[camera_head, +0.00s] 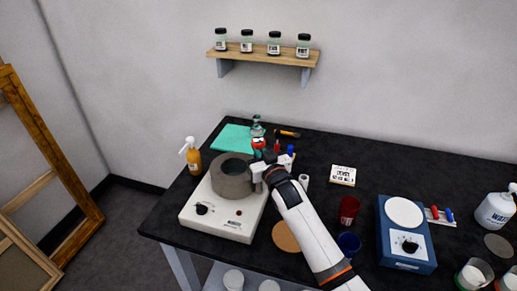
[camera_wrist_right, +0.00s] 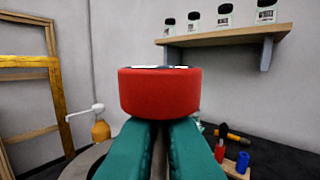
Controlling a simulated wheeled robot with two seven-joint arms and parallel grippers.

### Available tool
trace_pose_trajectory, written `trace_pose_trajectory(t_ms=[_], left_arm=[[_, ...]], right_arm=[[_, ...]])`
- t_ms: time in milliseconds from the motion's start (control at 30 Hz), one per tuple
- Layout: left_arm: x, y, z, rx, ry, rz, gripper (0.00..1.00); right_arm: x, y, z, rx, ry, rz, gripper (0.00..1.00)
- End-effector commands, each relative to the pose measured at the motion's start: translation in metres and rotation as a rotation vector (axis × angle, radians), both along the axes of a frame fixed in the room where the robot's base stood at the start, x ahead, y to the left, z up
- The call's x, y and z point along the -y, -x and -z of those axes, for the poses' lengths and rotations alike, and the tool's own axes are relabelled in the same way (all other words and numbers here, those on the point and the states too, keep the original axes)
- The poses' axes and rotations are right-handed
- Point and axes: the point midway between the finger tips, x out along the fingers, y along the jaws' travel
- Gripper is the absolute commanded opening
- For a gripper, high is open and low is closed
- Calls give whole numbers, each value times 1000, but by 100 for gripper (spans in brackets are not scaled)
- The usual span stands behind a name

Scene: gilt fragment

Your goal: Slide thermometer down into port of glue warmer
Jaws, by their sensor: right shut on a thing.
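The glue warmer is a white box (camera_head: 222,218) with a black knob and a grey round pot (camera_head: 232,187) on top, at the left of the bench. The thermometer has a red round head (camera_head: 259,143); in the right wrist view its red head (camera_wrist_right: 160,95) stands above the teal fingers. My right gripper (camera_head: 260,156) is shut on the thermometer just below the head, at the pot's far right side. A thin strip of stem shows between the fingers (camera_wrist_right: 160,125). The stem's lower end and the port are hidden. My left gripper is not in view.
An amber pump bottle (camera_head: 194,161) stands left of the warmer. A teal mat (camera_head: 229,136) lies behind it. A shelf (camera_head: 263,62) holds several jars.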

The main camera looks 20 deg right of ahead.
Motion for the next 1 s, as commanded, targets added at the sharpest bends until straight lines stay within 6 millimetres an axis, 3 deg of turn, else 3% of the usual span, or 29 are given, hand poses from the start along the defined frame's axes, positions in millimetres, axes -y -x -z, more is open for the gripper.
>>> trace_pose_trajectory(t_ms=[1000], left_arm=[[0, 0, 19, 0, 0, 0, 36]], right_arm=[[0, -1, 27, -1, -1, 0, 0]])
